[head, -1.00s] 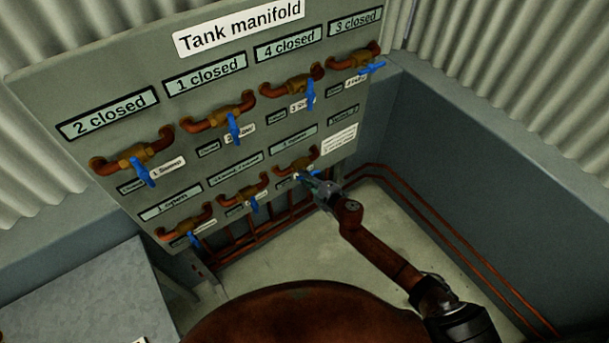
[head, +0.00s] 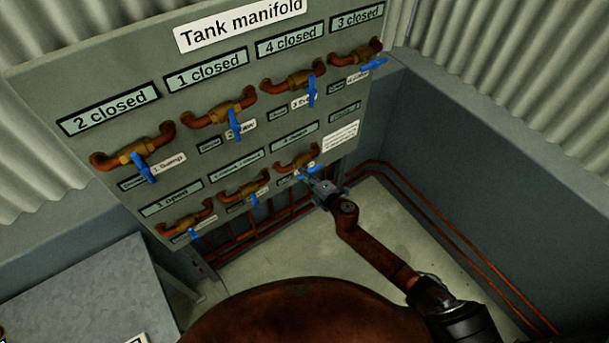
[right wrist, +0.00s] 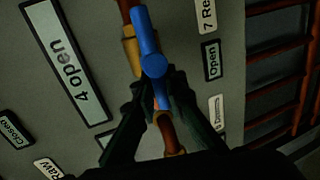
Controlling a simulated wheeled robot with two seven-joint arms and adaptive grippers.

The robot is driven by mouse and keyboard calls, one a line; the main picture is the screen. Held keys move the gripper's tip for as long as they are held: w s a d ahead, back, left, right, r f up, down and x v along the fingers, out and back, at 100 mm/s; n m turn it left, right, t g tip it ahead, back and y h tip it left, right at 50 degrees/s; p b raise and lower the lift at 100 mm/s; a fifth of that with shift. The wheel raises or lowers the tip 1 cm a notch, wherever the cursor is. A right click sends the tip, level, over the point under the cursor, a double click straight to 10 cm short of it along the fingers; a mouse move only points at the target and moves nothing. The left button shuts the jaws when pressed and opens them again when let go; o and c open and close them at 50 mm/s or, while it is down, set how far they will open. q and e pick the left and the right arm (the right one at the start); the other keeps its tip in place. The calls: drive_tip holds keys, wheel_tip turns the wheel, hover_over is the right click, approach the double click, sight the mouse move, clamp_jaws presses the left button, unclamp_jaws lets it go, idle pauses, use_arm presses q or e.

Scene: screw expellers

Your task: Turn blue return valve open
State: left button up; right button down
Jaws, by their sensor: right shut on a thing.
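The return valve's blue lever handle (head: 309,172) is at the right end of the panel's lower row in the head view. It fills the upper middle of the right wrist view (right wrist: 148,40), where it lies roughly along the pipe. Its brass body (right wrist: 131,48) shows partly behind it, with a label reading "7 Re". My right gripper (right wrist: 155,93) is shut on the lower part of the handle, one dark finger on each side. In the head view my right gripper (head: 314,181) reaches the valve from the lower right. My left gripper is out of view.
The manifold panel (head: 225,75) carries several other blue-handled valves close to left and above. A display in the right wrist view reads "4 open" (right wrist: 70,65). Copper pipes (head: 262,228) run below the panel. A grey wall (head: 465,190) stands at right; floor between is clear.

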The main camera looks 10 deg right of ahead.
drive_tip(key=c, duration=2)
unclamp_jaws()
drive_tip(key=v, duration=1.2)
drive_tip(key=shift+f, duration=0.1)
